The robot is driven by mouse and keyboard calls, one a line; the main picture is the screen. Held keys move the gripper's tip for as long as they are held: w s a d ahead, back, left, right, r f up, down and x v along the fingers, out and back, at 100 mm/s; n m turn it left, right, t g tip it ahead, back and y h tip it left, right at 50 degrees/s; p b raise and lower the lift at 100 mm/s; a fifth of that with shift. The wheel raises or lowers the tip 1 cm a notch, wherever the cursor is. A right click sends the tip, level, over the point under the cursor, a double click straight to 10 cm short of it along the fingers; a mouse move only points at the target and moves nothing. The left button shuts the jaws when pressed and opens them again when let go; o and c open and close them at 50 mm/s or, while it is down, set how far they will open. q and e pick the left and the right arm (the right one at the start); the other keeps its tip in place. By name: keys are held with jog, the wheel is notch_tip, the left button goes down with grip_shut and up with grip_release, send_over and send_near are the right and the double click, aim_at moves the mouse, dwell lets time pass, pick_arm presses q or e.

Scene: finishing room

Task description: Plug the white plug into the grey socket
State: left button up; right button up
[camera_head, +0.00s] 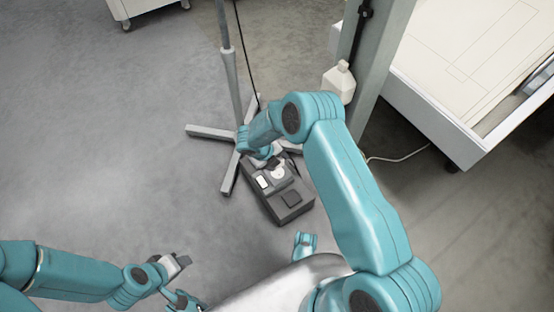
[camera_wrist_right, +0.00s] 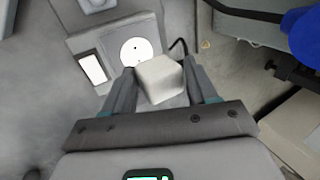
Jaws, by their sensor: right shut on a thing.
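The grey socket box (camera_head: 290,208) stands on the floor below my right arm. Its round white socket face (camera_wrist_right: 137,50) with small dark holes shows in the right wrist view, beside a white rectangular panel (camera_wrist_right: 92,69). My right gripper (camera_wrist_right: 160,88) is shut on the white plug (camera_wrist_right: 161,78), a pale block between its fingers. The plug overlaps the lower right edge of the socket face in that view; whether they touch cannot be told. In the head view my right forearm and hand hide the plug. My left gripper (camera_head: 181,262) is low at the left, away from the box; its jaws are unclear.
A stand with a pole (camera_head: 231,85) and splayed feet (camera_head: 210,132) is just behind the box. A white bottle (camera_head: 340,82) is by a grey post (camera_head: 383,60). A white-topped table (camera_head: 465,50) fills the right. A white cable (camera_head: 400,157) lies nearby. The left floor is clear.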

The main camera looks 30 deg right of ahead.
jog(key=shift+f, duration=2.35)
